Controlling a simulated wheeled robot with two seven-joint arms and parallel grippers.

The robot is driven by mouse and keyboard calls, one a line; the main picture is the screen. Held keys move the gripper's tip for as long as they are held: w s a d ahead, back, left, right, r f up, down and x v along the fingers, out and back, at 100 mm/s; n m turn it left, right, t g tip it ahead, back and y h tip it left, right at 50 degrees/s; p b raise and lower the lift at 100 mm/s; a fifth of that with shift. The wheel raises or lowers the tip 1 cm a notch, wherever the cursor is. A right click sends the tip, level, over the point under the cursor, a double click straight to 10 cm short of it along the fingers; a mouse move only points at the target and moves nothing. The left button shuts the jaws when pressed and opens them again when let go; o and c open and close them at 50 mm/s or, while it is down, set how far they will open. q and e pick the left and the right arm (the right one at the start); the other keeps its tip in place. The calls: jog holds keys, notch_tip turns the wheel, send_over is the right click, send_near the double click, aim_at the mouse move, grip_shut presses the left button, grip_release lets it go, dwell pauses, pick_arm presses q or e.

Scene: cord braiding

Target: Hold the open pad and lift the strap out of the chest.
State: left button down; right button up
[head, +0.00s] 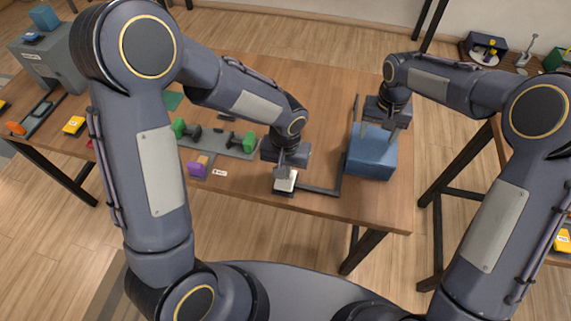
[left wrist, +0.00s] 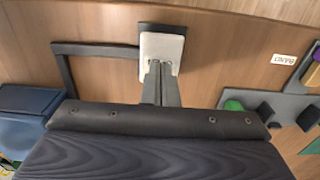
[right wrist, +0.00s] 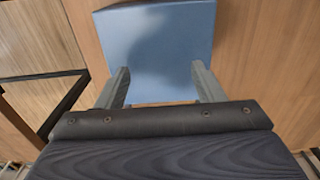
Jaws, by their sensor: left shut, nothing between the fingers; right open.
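A white pad (head: 285,181) on a dark base lies near the table's front edge, and a dark bar runs from it toward the chest. My left gripper (head: 287,170) is shut and empty, with its tips at the pad; the left wrist view shows them over the pad's white face (left wrist: 162,47). Whether they press it I cannot tell. The blue chest (head: 369,160) stands at the table's right end. My right gripper (head: 379,131) is open above it; the right wrist view shows its fingers apart across the chest's blue surface (right wrist: 158,45). I cannot make out the strap.
Green-ended dumbbells (head: 241,141) lie on a grey mat left of the pad. The table's right edge is close beside the chest.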

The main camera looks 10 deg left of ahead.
pick_arm(q)
jog(key=shift+f, duration=0.4)
jog(key=shift+f, duration=0.3)
jog(key=shift+f, duration=0.8)
pick_arm(e)
jog(key=shift+f, duration=0.1)
dwell(0.5)
jog(key=shift+f, duration=3.8)
jog(key=c, duration=1)
